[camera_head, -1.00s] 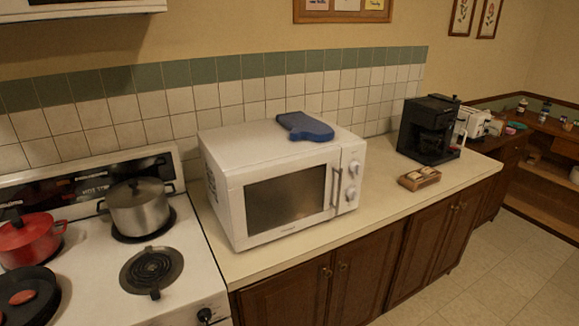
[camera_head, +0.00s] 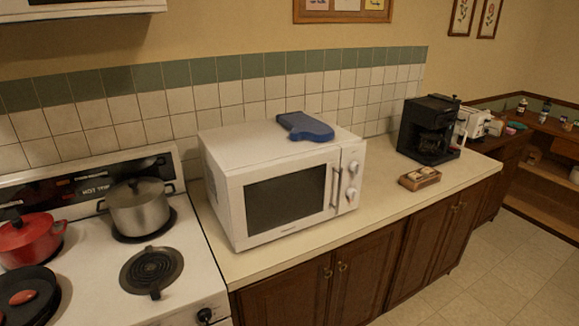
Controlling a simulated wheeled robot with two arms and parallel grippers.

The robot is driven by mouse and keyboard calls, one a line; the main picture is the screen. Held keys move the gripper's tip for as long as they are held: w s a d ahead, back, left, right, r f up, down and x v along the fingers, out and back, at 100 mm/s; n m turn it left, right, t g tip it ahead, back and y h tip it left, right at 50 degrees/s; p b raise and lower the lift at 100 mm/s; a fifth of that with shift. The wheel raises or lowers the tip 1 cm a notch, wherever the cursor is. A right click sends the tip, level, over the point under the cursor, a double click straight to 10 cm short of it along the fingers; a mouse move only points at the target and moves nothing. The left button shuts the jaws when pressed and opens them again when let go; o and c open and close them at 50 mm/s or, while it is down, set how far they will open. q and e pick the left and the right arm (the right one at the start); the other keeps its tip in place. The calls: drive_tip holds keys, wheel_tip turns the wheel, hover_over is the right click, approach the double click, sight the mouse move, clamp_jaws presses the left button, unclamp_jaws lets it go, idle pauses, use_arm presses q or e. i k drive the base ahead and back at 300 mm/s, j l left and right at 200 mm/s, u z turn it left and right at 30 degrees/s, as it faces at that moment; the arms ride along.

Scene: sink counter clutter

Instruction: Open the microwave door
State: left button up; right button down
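A white microwave (camera_head: 270,170) stands on the counter, right of the stove. Its door (camera_head: 286,199) with a dark window faces the front and is shut. A vertical handle (camera_head: 335,187) is at the right edge of the door, beside the control panel with its round knobs (camera_head: 352,181). A blue oven mitt (camera_head: 305,127) lies on top of the microwave. Neither of my grippers is in view.
A stove (camera_head: 190,268) with a steel pot (camera_head: 140,209), a red pot (camera_head: 27,240) and a dark pan (camera_head: 24,298) is at the left. A black coffee maker (camera_head: 429,130) and a small wooden box (camera_head: 419,179) stand to the right. The counter (camera_head: 385,205) right of the microwave is mostly clear.

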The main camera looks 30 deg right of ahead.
sight(269, 201)
drive_tip(key=i+l+z, duration=0.65)
drive_tip(key=i, duration=0.15)
